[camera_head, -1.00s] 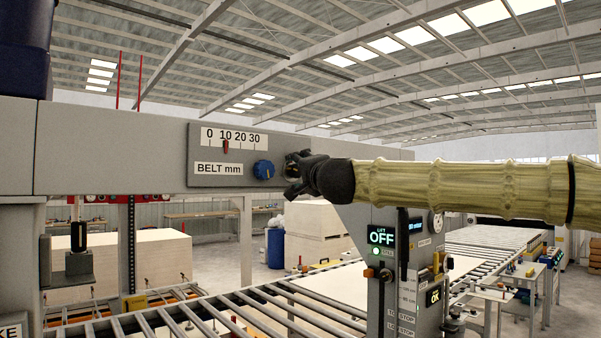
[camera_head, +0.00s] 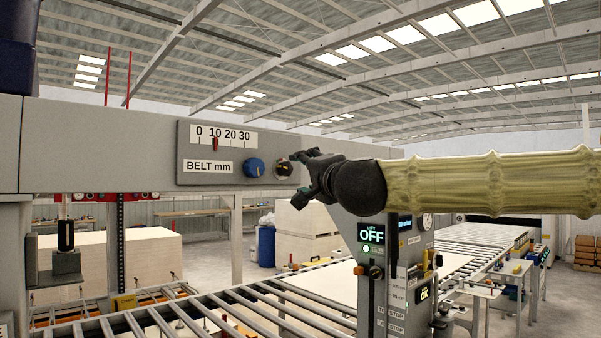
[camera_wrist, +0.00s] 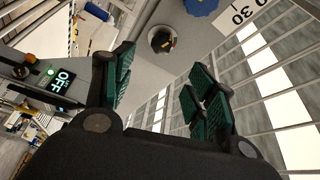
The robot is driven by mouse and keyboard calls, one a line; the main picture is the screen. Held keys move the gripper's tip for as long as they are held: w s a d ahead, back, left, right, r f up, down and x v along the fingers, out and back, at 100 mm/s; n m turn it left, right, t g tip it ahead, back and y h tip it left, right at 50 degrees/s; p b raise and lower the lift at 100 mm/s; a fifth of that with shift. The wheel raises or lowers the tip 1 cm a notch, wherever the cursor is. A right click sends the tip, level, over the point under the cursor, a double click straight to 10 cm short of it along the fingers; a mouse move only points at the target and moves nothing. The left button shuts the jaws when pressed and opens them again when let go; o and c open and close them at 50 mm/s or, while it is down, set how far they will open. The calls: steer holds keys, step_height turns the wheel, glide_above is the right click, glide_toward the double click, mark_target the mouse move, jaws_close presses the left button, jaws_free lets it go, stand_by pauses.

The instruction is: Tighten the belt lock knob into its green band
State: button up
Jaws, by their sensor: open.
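The belt lock knob (camera_head: 284,168) is a small dark knob at the right end of the grey BELT mm panel (camera_head: 222,178). In the wrist view the lock knob (camera_wrist: 162,40) shows a light pointer mark and small coloured marks at its rim, too small to read surely. My gripper (camera_head: 304,178) is open and empty, just right of the knob and apart from it. In the wrist view my gripper (camera_wrist: 160,78) has its green-padded fingers spread, with the knob beyond the gap between them. The blue knob (camera_head: 254,167) sits left of the lock knob.
The BELT scale's red pointer (camera_head: 215,144) stands near 10. A grey lift post with an OFF display (camera_head: 371,234) stands below my arm. The roller conveyor (camera_head: 200,318) runs below the beam. Open air lies around the gripper.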

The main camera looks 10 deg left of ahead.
steer(key=shift+s+d, duration=0.25)
steer(key=shift+s, duration=0.15)
steer(key=shift+w, duration=0.1)
steer(key=n+g+y+p, duration=0.25)
steer(key=n+y, duration=0.55)
steer(key=n, duration=1)
glide_toward(289, 169)
steer(key=p+x, duration=0.1)
steer(key=x, duration=0.6)
steer(key=shift+w+a+r, duration=0.1)
steer(key=shift+a+r, duration=0.15)
steer(key=shift+w+a, duration=0.25)
steer(key=shift+a, duration=0.05)
